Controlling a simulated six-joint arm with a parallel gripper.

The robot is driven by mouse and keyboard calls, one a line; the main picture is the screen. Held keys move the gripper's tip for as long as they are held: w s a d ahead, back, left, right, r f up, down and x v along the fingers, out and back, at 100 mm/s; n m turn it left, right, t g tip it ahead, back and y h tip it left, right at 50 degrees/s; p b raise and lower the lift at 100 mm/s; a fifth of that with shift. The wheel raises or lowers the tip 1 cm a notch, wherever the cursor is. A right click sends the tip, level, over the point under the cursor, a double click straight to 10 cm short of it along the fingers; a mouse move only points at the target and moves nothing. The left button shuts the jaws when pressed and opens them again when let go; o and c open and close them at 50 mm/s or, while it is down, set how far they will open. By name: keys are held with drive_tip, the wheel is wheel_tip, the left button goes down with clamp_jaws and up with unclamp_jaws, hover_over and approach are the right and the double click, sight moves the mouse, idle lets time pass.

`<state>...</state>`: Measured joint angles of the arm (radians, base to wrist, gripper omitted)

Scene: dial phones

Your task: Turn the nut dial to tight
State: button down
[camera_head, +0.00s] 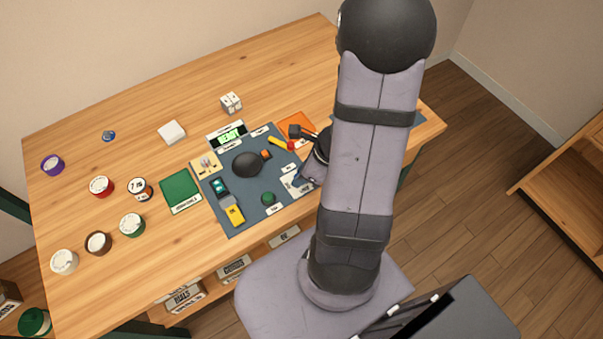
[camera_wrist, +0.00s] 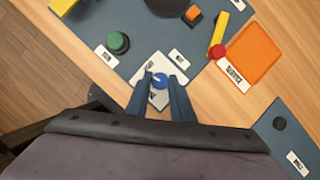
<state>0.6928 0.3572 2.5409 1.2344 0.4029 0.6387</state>
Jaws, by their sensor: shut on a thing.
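The nut dial is a small blue knob (camera_wrist: 160,82) on a white plate (camera_wrist: 146,73) with small print that I cannot read clearly. It sits near the front edge of the dark blue-grey mat, beside a label (camera_wrist: 180,59) that seems to read NUT. My gripper (camera_wrist: 159,78) is shut on the blue knob, with one finger on each side of it. In the head view the white plate (camera_head: 292,185) shows at the mat's right front, and my arm and wrist hide much of the dial and the fingertips. I cannot tell which mark the dial points to.
A green button (camera_wrist: 118,43) stands left of the dial. A red-ended yellow lever (camera_wrist: 219,38) and an orange pad (camera_wrist: 252,54) lie to the right. A black dome (camera_head: 248,164) sits mid-mat. Several round tins, including a red-rimmed one (camera_head: 101,186), stand farther left.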

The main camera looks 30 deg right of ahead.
drive_tip(key=shift+d, duration=0.1)
drive_tip(key=c, duration=1.5)
unclamp_jaws()
drive_tip(key=shift+c, duration=0.2)
drive_tip(key=p+v, duration=0.3)
drive_tip(key=v, duration=0.4)
drive_tip(key=shift+r, duration=0.15)
drive_tip(key=shift+s, duration=0.1)
